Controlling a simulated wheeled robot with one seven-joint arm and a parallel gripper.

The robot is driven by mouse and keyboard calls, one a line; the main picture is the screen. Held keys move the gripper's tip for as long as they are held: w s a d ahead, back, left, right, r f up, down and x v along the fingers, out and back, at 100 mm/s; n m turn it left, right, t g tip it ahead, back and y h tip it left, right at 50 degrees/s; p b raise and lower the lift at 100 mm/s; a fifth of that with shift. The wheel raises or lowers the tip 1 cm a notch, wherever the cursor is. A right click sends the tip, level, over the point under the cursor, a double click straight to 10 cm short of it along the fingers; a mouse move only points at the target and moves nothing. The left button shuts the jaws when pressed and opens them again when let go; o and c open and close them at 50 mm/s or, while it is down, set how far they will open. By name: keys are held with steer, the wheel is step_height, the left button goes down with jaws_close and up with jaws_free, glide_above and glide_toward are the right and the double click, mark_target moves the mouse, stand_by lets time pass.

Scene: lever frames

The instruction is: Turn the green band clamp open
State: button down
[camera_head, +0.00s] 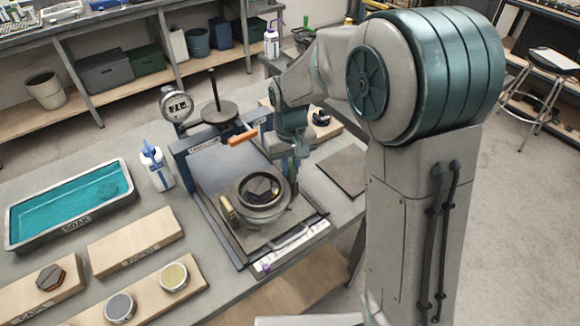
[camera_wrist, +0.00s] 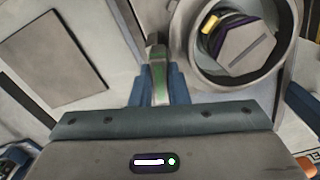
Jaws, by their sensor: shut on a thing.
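A round metal housing (camera_head: 281,203) stands on the plate of the fixture, with a dark hexagonal part inside it. In the wrist view the housing (camera_wrist: 184,35) is at the upper right. A narrow lever with a green stripe (camera_wrist: 159,78), which looks like the green band clamp's handle, stands beside the housing. My gripper (camera_wrist: 160,94) is shut on this lever, with one blue finger on each side. In the head view my gripper (camera_head: 299,151) is at the housing's far right side. The band itself and the lever's grip are mostly hidden there by my wrist.
An orange handle (camera_head: 243,137) and a dial gauge (camera_head: 176,104) are at the back of the fixture. A flat dark plate (camera_head: 345,170) lies right of the fixture.

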mark_target(291, 165)
steer(key=shift+w+n, duration=0.1)
steer(key=shift+n, duration=1.4)
steer(key=shift+r, duration=0.1)
steer(key=c, duration=1.4)
jaws_free()
step_height(291, 165, up, 14)
steer(key=shift+b, duration=0.4)
steer(key=s+d+f+m+t, duration=0.1)
steer(key=s+d+f+m, duration=0.2)
steer(key=s+d, duration=0.3)
steer(key=s+d+f+m+t, duration=0.2)
steer(key=s+d, duration=0.5)
steer(key=s, duration=0.6)
steer(key=shift+d+f+m, duration=0.2)
steer(key=shift+f+m, duration=0.3)
steer(key=shift+m, duration=0.3)
